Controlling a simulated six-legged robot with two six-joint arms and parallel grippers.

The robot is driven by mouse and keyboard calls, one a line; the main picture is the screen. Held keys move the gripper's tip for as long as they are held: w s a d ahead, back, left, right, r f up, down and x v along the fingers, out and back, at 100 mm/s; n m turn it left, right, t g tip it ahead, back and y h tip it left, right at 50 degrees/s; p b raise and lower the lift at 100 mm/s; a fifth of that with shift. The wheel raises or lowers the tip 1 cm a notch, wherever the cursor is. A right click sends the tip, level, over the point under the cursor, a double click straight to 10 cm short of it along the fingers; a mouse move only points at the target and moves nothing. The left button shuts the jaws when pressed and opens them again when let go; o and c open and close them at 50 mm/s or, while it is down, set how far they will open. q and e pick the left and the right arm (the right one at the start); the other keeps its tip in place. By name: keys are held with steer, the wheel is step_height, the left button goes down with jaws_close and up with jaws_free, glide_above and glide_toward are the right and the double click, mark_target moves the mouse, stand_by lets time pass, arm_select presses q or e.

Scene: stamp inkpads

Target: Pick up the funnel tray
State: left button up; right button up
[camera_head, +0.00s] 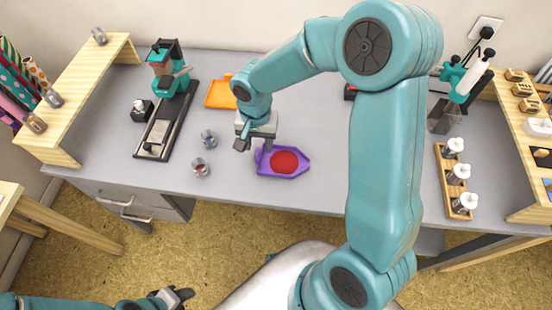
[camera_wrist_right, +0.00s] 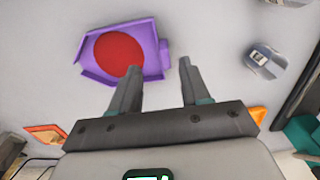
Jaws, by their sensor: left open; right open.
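A purple funnel tray (camera_head: 302,156) with a red round patch inside lies on the grey desk near its front edge. My right gripper (camera_head: 256,146) is open and empty above the desk, just left of and behind the tray in the head view. Its two fingers (camera_wrist_right: 157,78) are spread apart in the right wrist view, with nothing between them. My left gripper (camera_head: 180,296) is open and empty, low in front of the desk.
An orange tray (camera_head: 219,94) lies behind the right gripper. Two small jars (camera_head: 201,168) stand left of the tray. A teal press (camera_head: 167,72) on a dark base stands farther left. A wooden rack of bottles (camera_head: 444,180) stands at right. The desk just around the tray is clear.

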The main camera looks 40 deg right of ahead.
mark_target(258, 152)
steer(key=f, duration=0.5)
steer(key=shift+w+a+f, duration=0.1)
steer(key=shift+w+f, duration=0.15)
steer(key=c, duration=0.8)
